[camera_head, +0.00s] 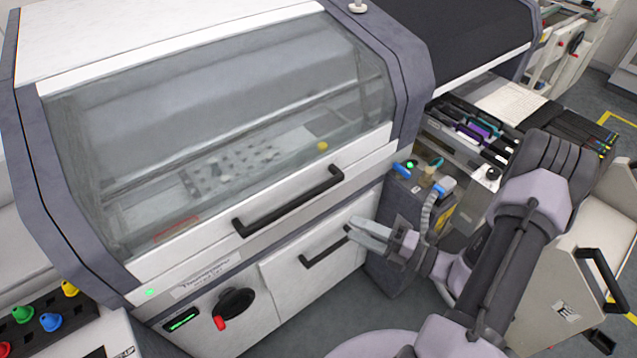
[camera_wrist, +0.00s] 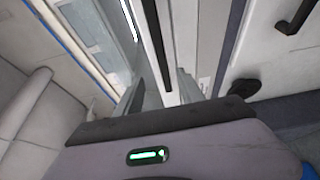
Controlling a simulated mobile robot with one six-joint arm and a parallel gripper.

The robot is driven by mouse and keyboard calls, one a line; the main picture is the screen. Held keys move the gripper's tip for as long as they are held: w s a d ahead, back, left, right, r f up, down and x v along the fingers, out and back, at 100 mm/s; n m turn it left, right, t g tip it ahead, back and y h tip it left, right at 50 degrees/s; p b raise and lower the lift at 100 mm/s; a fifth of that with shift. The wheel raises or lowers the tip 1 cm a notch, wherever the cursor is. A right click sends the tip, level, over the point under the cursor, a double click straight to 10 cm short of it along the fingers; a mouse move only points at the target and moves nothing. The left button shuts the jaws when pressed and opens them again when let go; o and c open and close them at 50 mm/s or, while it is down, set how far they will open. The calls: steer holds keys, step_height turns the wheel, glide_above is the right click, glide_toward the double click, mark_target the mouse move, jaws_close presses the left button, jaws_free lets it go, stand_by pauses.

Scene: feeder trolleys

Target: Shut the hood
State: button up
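The hood (camera_head: 220,110) is the large clear window with a white front rail on the grey machine. It is down, and its rail lies along the machine front with no clear gap visible. Its long black handle (camera_head: 288,201) is on the rail.
A white drawer with a black handle (camera_head: 325,252) and a black knob with a red tip (camera_head: 234,303) are below the hood. A feeder trolley (camera_head: 565,270) stands right of my arm. Coloured buttons (camera_head: 50,321) are at lower left. Some floor is clear in front.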

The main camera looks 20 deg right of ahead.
mark_target(299, 205)
steer(key=b+x, duration=0.2)
steer(key=x, duration=1.5)
steer(key=shift+w+a+f+b, duration=0.15)
steer(key=shift+w+a+b, duration=0.15)
jaws_close()
stand_by(0.4)
